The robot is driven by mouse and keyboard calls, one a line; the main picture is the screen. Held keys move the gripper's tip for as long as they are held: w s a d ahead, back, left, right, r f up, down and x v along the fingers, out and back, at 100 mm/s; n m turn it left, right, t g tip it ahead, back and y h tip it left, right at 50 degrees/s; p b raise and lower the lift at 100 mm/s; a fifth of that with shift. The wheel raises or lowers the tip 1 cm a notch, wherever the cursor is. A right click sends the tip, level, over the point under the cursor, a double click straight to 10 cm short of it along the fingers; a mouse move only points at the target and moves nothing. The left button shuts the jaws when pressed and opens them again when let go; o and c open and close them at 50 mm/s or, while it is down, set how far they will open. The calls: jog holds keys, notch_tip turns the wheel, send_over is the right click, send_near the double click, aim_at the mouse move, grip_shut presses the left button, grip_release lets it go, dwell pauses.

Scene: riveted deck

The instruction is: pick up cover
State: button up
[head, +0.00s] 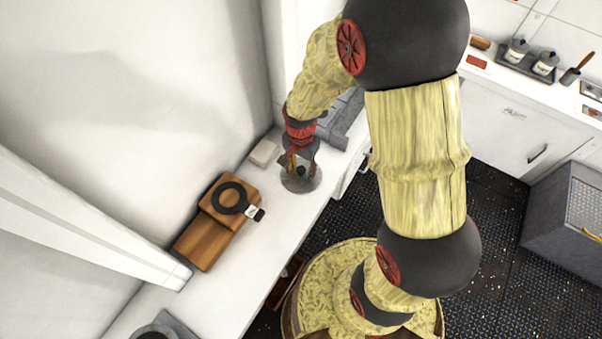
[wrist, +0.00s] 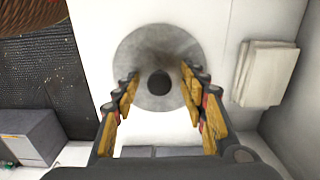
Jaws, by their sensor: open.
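The cover, a round grey metal lid (head: 301,181) with a dark knob in its centre, lies on the white counter in the head view. In the wrist view the cover (wrist: 185,50) is in the upper middle, with its knob showing between my fingertips. My gripper (head: 297,164) is open and points down above the cover. In the wrist view the two wood-faced fingers of my gripper (wrist: 160,88) stand apart on either side of the knob. I cannot tell whether the fingertips touch the lid.
A pale square block (head: 264,153) sits on the counter left of the cover, near the wall. Wooden boards (head: 207,240) with a black ring-shaped item (head: 229,198) lie farther along the counter (head: 262,240). A grey object (head: 345,120) stands behind my gripper.

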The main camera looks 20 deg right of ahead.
jog(key=shift+f, duration=0.15)
jog(key=shift+c, duration=1.1)
grip_shut()
